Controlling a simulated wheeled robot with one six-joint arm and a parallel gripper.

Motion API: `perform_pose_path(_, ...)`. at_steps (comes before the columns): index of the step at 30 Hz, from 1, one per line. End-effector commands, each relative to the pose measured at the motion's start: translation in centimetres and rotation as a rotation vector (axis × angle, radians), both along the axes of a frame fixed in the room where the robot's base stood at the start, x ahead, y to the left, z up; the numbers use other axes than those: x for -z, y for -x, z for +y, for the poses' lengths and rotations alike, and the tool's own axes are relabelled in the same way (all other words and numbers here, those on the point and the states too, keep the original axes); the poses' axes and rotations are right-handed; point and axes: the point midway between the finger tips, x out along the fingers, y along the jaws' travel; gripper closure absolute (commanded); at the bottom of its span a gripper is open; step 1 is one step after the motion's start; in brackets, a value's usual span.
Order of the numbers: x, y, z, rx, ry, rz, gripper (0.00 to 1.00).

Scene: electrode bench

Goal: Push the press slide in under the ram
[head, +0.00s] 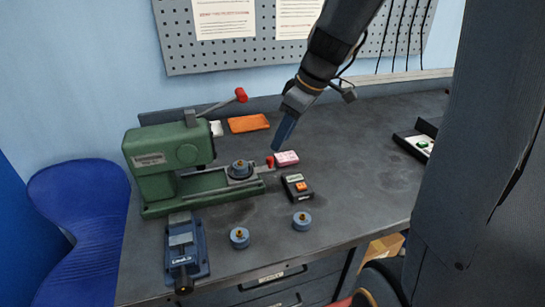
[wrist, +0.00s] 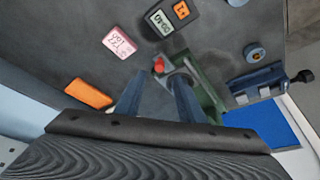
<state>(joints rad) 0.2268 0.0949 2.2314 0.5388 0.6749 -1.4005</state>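The green press (head: 165,160) stands at the left of the bench, with its lever and red ball up. Its slide (head: 262,169) sticks out to the right from under the press head, and a blue round piece with a brass centre (head: 241,168) sits on it. The slide's red knob (head: 270,161) is at its right end; the red knob also shows in the wrist view (wrist: 158,65). My gripper (head: 278,146) is just above the knob, pointing down. In the wrist view its two fingers (wrist: 155,92) are apart, with nothing held between them. The ram is mostly hidden.
A pink box (head: 287,158) and a black device with an orange button (head: 297,187) lie right of the slide. An orange cloth (head: 248,123) lies behind. Blue round pieces (head: 239,237) and a blue vise (head: 186,252) are in front. The bench's right middle is clear.

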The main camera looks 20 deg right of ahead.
Motion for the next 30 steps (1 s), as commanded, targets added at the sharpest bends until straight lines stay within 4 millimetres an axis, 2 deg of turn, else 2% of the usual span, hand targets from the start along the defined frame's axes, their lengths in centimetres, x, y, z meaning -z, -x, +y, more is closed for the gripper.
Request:
perform_pose_path(4, 0.9, -0.5, 0.3, -0.014, -0.002, -0.006, 0.65)
perform_pose_path(12, 4.6, -1.4, 1.4, -0.012, -0.001, -0.003, 0.65)
perform_pose_path(18, 6.5, -2.0, 1.9, -0.014, -0.001, -0.005, 0.65)
perform_pose_path(30, 7.1, -2.3, 2.1, -0.012, 0.000, -0.007, 0.66)
